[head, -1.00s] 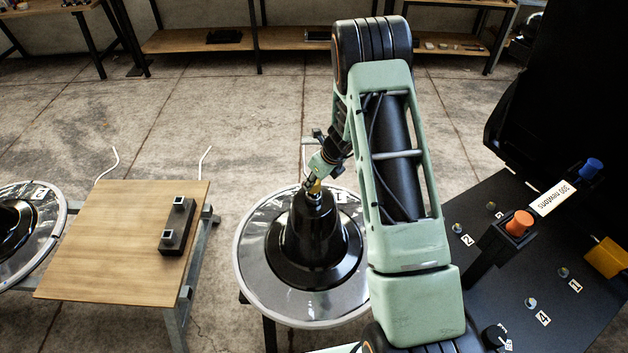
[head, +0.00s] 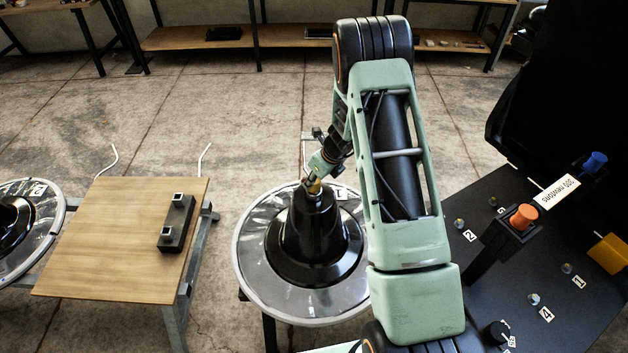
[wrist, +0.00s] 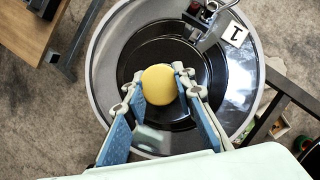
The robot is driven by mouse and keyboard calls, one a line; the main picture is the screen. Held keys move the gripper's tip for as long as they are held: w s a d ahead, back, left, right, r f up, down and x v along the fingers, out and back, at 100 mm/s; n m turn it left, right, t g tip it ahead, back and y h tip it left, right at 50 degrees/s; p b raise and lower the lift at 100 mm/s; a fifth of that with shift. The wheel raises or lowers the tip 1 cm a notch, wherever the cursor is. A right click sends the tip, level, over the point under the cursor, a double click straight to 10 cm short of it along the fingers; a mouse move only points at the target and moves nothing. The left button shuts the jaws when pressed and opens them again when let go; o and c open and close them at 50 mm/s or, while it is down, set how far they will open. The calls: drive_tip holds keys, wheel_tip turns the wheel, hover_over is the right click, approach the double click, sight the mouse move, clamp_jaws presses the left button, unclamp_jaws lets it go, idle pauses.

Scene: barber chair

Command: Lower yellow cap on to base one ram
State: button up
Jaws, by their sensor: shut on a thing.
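The yellow cap (wrist: 159,84) is between the fingertips of my gripper (wrist: 157,88), which is shut on it. The cap also shows in the head view (head: 314,187), at the top of the black cone of base one (head: 312,225). Base one is a round silver disc with a black stepped cone and a label "1" (wrist: 234,34). From above, the cap covers the middle of the base, so the ram top beneath it is hidden in the wrist view. I cannot tell whether the cap touches the ram.
A wooden table (head: 110,230) with a black two-hole block (head: 177,223) stands left of base one. A second base (head: 25,225) is at the far left. A dark panel with an orange knob (head: 523,217), a blue knob (head: 594,162) and a yellow block (head: 608,254) is at the right.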

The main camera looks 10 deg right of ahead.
drive_tip(key=shift+f, duration=0.35)
drive_tip(key=o, duration=0.9)
drive_tip(key=shift+r, duration=0.1)
wheel_tip(320, 180, up, 9)
drive_tip(key=p, duration=0.7)
drive_tip(key=shift+w, duration=0.1)
